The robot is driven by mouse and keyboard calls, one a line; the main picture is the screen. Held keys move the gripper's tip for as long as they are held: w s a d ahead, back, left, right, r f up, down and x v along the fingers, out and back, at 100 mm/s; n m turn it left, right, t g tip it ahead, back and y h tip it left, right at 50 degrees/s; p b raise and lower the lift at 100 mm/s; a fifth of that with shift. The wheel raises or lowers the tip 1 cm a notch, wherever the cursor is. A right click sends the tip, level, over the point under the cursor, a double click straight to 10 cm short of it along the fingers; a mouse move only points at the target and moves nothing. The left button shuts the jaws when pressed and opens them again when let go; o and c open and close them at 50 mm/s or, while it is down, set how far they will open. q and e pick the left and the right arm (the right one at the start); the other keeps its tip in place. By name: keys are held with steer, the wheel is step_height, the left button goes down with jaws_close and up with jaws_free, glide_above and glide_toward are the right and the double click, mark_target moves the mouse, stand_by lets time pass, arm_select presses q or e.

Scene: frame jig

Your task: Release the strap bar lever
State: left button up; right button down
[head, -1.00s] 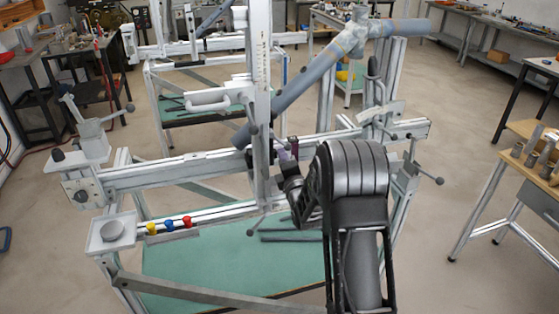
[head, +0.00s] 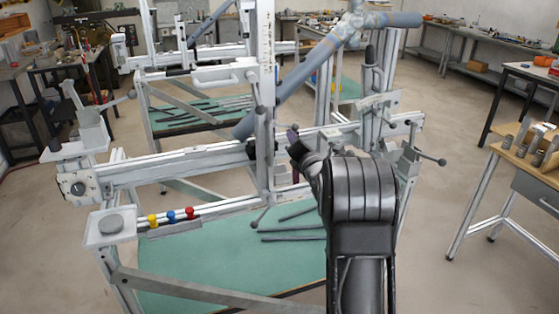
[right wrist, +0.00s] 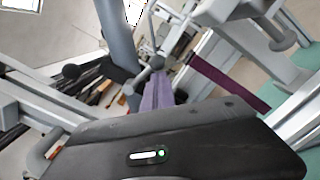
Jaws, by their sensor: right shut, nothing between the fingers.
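My right gripper (head: 292,136) is at the jig's cross rail, just right of the upright post (head: 265,100). In the right wrist view its purple-grey fingers (right wrist: 157,92) are together, with nothing held. A ball-ended lever (right wrist: 157,62) shows just beyond the fingertips; I cannot tell whether they touch. A dark purple strap (right wrist: 230,82) runs down to the right of the fingers. I cannot tell for sure which lever belongs to the strap bar. Another ball-ended lever (head: 259,215) hangs at the post's foot. My left gripper is not in view.
The blue-grey frame tube (head: 310,65) slants across the jig behind the gripper. A tray (head: 96,238) and red, blue and yellow knobs (head: 171,216) are at the left. A ball-ended lever (head: 430,157) sticks out right. A side table (head: 500,165) stands at the right.

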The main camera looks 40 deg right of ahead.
arm_select(q)
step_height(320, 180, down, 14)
steer(key=b, duration=1.3)
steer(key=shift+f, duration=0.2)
arm_select(e)
step_height(320, 180, up, 6)
steer(key=n, duration=1.1)
steer(key=shift+d+y, duration=0.3)
steer(key=shift+d, duration=0.05)
steer(key=shift+r, duration=0.2)
